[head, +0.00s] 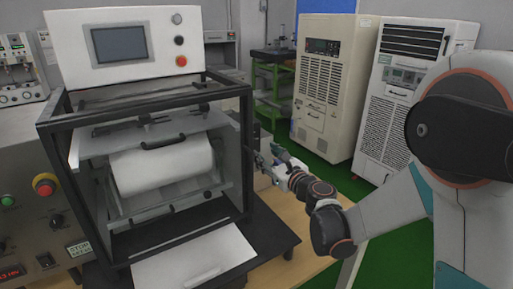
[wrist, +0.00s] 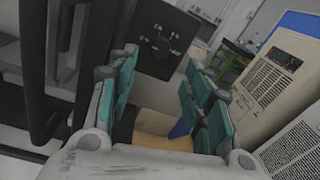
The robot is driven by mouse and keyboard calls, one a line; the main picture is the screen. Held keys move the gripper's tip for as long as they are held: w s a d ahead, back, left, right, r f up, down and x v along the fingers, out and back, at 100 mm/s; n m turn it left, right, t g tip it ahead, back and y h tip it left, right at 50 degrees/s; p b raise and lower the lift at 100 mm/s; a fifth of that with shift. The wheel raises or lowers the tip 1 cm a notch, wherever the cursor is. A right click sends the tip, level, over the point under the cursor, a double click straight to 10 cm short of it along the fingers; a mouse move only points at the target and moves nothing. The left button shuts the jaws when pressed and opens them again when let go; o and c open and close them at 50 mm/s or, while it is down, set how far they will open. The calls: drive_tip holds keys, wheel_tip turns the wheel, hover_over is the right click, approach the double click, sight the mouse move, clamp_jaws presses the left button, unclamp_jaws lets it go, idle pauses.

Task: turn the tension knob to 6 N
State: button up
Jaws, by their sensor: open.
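The tension knob (wrist: 159,46) is a dark round knob on a dark panel (wrist: 150,19) in the upper middle of the wrist view. Pale marks ring it, too small and blurred to read surely, so I cannot tell its setting. My gripper (wrist: 160,64) has teal pads and is open, with the knob showing beyond the gap between its fingers. The fingers look apart from the knob. In the head view my gripper (head: 274,162) is beside the right side of the black-framed machine (head: 243,150); the knob is hidden there.
The black frame posts (wrist: 33,70) stand close on the left in the wrist view. A white roll (head: 163,168) lies inside the machine. A wooden table (head: 300,225) is under it.

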drive_tip(key=b+x, duration=0.1)
drive_tip(key=x, duration=0.7)
drive_tip(key=shift+b, duration=0.3)
drive_tip(key=shift+a, duration=0.1)
drive_tip(key=c, duration=1.1)
